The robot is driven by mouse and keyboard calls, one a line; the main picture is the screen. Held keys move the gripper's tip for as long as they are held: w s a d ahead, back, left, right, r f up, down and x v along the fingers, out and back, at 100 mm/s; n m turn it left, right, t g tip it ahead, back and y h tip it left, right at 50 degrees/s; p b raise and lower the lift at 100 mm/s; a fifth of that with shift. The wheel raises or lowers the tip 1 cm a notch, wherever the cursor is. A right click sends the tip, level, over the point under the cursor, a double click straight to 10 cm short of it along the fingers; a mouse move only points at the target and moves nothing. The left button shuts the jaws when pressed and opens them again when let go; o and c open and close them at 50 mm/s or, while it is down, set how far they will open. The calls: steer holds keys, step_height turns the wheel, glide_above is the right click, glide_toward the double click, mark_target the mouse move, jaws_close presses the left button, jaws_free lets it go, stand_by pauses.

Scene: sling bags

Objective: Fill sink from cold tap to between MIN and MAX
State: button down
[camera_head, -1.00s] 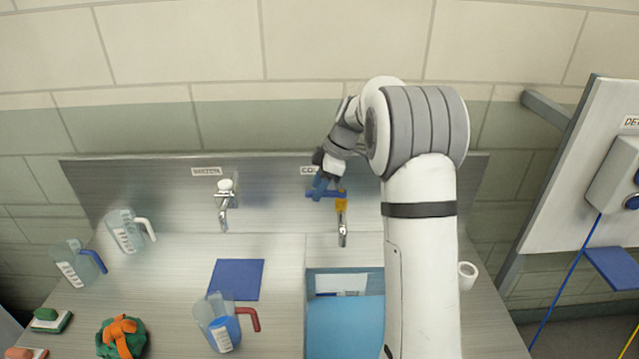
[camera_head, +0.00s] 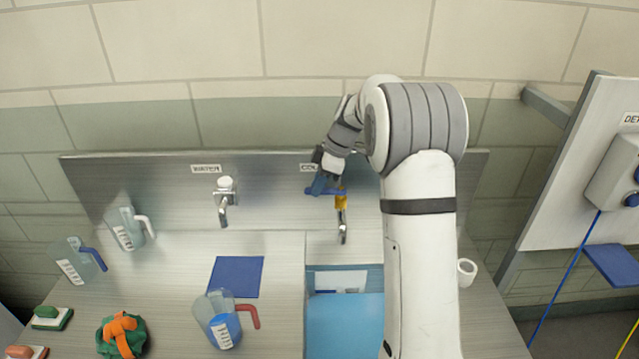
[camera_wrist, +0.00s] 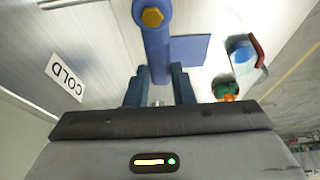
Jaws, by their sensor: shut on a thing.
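The cold tap has a blue lever (camera_head: 326,191), a yellow body (camera_head: 341,202) and a metal spout (camera_head: 343,232) over the sink. My gripper (camera_head: 319,181) is shut on the lever; in the wrist view my gripper's fingers (camera_wrist: 159,92) stand on either side of the blue lever (camera_wrist: 155,45). The sink (camera_head: 345,267) holds blue water (camera_head: 343,325). A white plate (camera_head: 340,281) shows on its back wall, its marks too small to read. A water stream cannot be made out. My arm hides the sink's right side.
A second tap (camera_head: 224,200) stands to the left. A red-handled jug (camera_head: 215,315), two more jugs (camera_head: 75,262) (camera_head: 128,230), a blue mat (camera_head: 237,277), a green-and-orange bundle (camera_head: 121,336) and brushes (camera_head: 52,318) occupy the counter's left. A white cup (camera_head: 467,271) is right of my arm.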

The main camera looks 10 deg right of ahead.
steer(key=shift+f, duration=0.1)
steer(key=n+b, duration=0.1)
steer(key=b, duration=0.1)
steer(key=shift+s+f+b, duration=0.25)
steer(key=shift+s+b, duration=0.05)
steer(key=n, duration=0.1)
steer(key=s+n+g+b, duration=0.1)
steer(key=shift+s+r+n, duration=0.15)
steer(key=shift+r+n, duration=0.15)
steer(key=shift+r, duration=0.05)
steer(key=c, duration=1.2)
jaws_free()
steer(key=shift+c, duration=0.2)
